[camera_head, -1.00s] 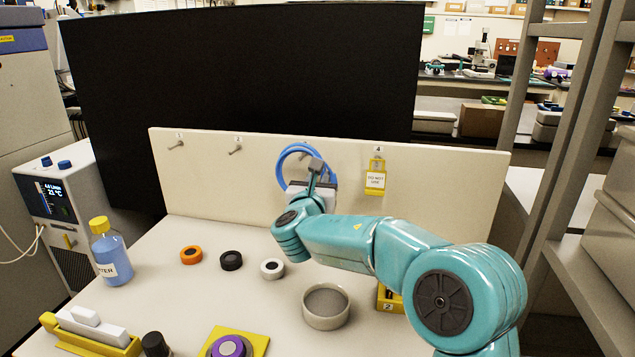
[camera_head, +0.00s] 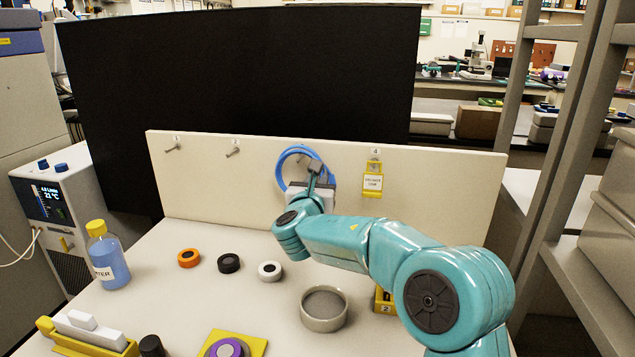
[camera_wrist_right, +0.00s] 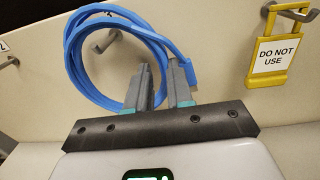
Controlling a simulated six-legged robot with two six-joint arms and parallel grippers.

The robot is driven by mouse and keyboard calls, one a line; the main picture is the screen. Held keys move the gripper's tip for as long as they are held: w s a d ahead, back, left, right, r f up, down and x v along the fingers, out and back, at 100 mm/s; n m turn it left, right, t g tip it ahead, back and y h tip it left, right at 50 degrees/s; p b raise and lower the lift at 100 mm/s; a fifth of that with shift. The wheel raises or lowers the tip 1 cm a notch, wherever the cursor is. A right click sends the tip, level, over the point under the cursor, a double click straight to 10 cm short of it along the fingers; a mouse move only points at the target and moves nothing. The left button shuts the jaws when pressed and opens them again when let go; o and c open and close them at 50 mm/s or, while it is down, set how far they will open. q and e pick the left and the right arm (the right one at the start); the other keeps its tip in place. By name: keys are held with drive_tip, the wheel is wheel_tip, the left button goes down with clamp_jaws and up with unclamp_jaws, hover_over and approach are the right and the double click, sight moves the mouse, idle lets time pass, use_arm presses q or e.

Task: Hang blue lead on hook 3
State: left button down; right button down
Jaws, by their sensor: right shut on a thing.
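The blue lead (camera_head: 281,170) is a coiled loop in front of the back panel, in the position of the third hook. It also shows large in the right wrist view (camera_wrist_right: 73,55). My right gripper (camera_head: 315,172) is shut on the right side of the coil, and its fingers (camera_wrist_right: 161,88) show in the wrist view. Hook 3 (camera_wrist_right: 104,42) shows through the coil's opening, below the coil's top strands. I cannot tell whether the lead rests on the hook. In the head view, hook 3 is hidden by the coil and gripper. My left gripper is out of view.
Hooks 1 (camera_head: 172,148) and 2 (camera_head: 233,153) are bare. A yellow "DO NOT USE" tag (camera_head: 372,184) hangs at hook 4, right of my gripper. A grey bowl (camera_head: 324,320), several pucks and a bottle (camera_head: 108,262) stand on the bench below.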

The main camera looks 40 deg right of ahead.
drive_tip(key=shift+f, duration=0.25)
drive_tip(key=c, duration=0.9)
unclamp_jaws()
drive_tip(key=shift+c, duration=0.5)
drive_tip(key=b+v, duration=0.3)
drive_tip(key=v, duration=0.5)
drive_tip(key=shift+b, duration=0.3)
drive_tip(key=shift+s, duration=0.1)
